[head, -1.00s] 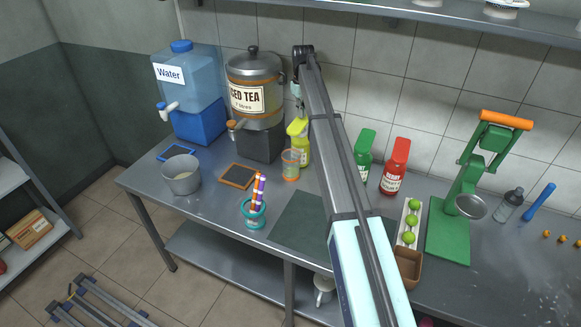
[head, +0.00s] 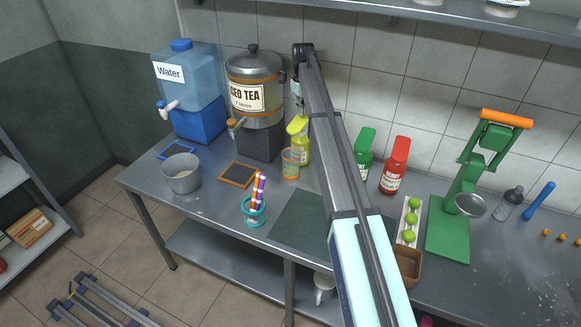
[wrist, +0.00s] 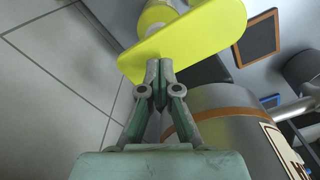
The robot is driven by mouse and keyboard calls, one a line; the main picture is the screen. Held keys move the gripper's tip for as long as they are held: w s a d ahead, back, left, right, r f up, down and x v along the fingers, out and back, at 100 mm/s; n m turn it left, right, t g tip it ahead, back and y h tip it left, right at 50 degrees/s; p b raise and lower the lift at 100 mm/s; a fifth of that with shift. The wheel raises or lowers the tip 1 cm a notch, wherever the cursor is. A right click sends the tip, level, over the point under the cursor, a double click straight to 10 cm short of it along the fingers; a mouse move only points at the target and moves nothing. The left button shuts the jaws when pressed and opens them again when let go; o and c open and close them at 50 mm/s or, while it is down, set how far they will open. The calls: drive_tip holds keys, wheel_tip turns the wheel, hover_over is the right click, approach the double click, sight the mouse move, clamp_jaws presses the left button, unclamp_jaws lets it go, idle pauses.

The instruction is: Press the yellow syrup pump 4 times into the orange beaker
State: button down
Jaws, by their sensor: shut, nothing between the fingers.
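The yellow syrup pump (head: 303,147) stands upright on the counter, beside the dark stand of the iced tea dispenser. Its broad yellow head also fills the top of the wrist view (wrist: 200,38). The clear orange-rimmed beaker (head: 290,170) stands just in front of the pump, near its spout side; its contents are too small to tell. My gripper (wrist: 160,66) is shut and empty, its fingertips at the edge of the pump head. I cannot tell whether they touch it. In the head view my gripper (head: 299,103) is above the pump, partly hidden by my arm.
The iced tea dispenser (head: 255,92) stands close left of the pump, with a small framed board (head: 239,175) before it. Green (head: 364,155) and red (head: 395,166) bottles stand to the right. A teal cup with striped straws (head: 254,212) is in front; a dark mat (head: 303,222) lies beside it.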

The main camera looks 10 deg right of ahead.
sight(301, 118)
drive_tip(key=shift+f+b, duration=0.6)
drive_tip(key=shift+f, duration=1.7)
drive_tip(key=shift+r, duration=0.15)
drive_tip(key=shift+r+p, duration=1.15)
drive_tip(key=shift+r, duration=1.25)
drive_tip(key=shift+f, duration=0.35)
drive_tip(key=shift+f+b, duration=0.7)
drive_tip(key=shift+f, duration=1.45)
drive_tip(key=shift+r, duration=0.1)
drive_tip(key=shift+r+p, duration=1.1)
drive_tip(key=shift+r, duration=1.3)
drive_tip(key=shift+f, duration=0.25)
